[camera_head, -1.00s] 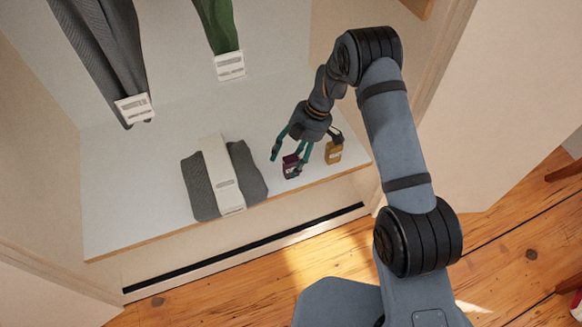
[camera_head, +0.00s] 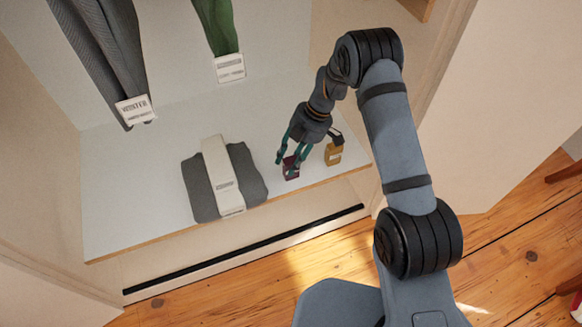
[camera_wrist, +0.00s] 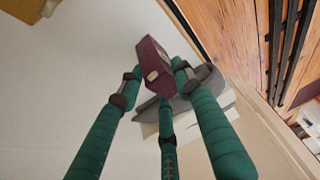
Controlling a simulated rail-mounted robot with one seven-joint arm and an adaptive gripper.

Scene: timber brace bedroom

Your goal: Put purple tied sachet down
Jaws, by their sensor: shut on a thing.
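The purple sachet (camera_head: 291,171) is a small dark purple block with a pale label, low over the white shelf near its front right edge. I cannot tell whether it touches the shelf. My gripper (camera_head: 289,160) has teal fingers pointing down at it. In the wrist view the sachet (camera_wrist: 151,62) sits tilted between the fingertips of my gripper (camera_wrist: 156,82), shut on it. The sachet's tie cannot be made out, and its far side is hidden.
A grey folded textile with a white band (camera_head: 219,172) lies to the left. Grey and green hanging cloths (camera_head: 221,28) are behind. Bare shelf lies between textile and sachet.

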